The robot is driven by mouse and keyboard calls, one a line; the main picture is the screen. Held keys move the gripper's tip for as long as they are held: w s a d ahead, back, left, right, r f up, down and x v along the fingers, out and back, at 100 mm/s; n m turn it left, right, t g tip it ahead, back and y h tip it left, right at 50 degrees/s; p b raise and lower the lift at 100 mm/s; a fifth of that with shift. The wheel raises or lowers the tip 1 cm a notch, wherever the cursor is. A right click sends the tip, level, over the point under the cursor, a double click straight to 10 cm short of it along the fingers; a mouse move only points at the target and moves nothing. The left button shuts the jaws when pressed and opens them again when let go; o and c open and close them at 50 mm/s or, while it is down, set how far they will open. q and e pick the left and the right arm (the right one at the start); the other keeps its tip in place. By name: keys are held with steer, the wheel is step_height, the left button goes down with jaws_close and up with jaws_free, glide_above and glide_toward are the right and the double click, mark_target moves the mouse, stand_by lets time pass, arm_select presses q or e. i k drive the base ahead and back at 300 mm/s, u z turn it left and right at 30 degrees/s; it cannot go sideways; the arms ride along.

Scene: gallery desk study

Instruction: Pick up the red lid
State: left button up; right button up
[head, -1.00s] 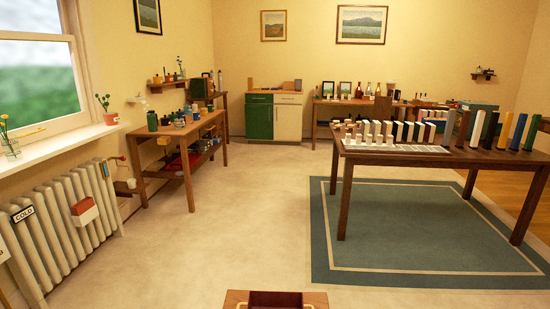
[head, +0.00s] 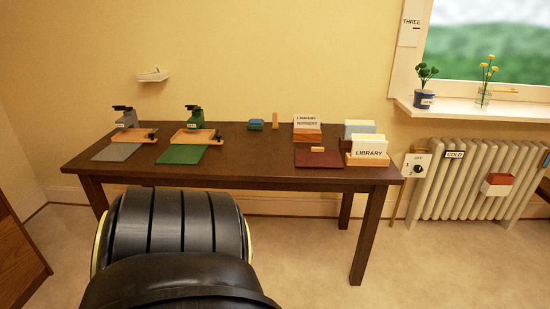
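A small white box with a red top (head: 499,179) hangs on the front of the radiator at the right; I cannot tell whether the red part is a separate lid. No other clear red lid shows. Neither of my grippers is in view. A large black link of one of my arms fills the lower middle of the head view and hides part of the desk's front edge and the floor.
A dark wooden desk (head: 258,144) stands against the wall. It holds two stamp-like devices on wooden trays, a green mat (head: 182,154), a dark red mat (head: 319,158) and card boxes labelled LIBRARY (head: 369,153). Plants stand on the windowsill (head: 500,108).

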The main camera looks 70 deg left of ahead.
mark_target(316, 157)
steer(key=u, duration=2.05)
